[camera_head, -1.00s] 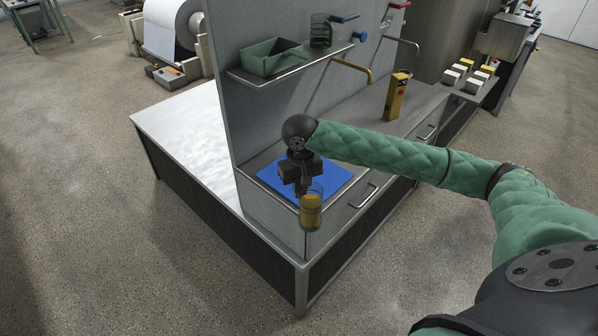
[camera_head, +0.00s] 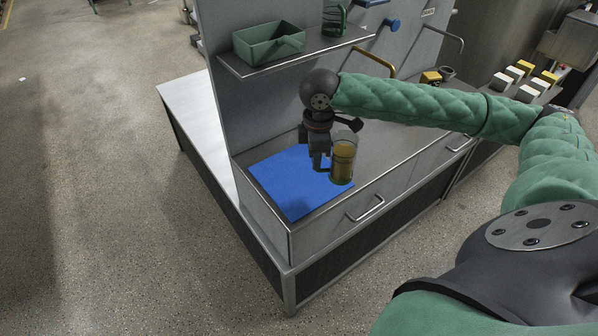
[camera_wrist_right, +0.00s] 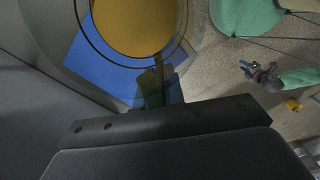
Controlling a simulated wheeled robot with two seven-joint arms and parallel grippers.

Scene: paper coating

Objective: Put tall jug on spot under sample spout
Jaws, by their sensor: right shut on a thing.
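The tall jug (camera_head: 343,163), clear with yellow liquid in it, is upright in my right gripper (camera_head: 323,163) at the middle of the head view. The gripper is shut on it. The jug overlaps the right part of the blue mat (camera_head: 287,185); I cannot tell its height above it. In the right wrist view the jug (camera_wrist_right: 135,25) fills the top, partly cut off. A brass-coloured pipe (camera_head: 378,62) and a grey pipe (camera_head: 447,36) come from the back panel. The spot under a spout is not clearly seen. A small green-sleeved arm end (camera_wrist_right: 265,74), perhaps my left, shows in the wrist view.
A green bin (camera_head: 268,44) and a green vessel (camera_head: 334,18) stand on the shelf (camera_head: 290,62) above the counter. A yellow object (camera_head: 431,77) is partly hidden behind my right arm. The mat's left part is clear.

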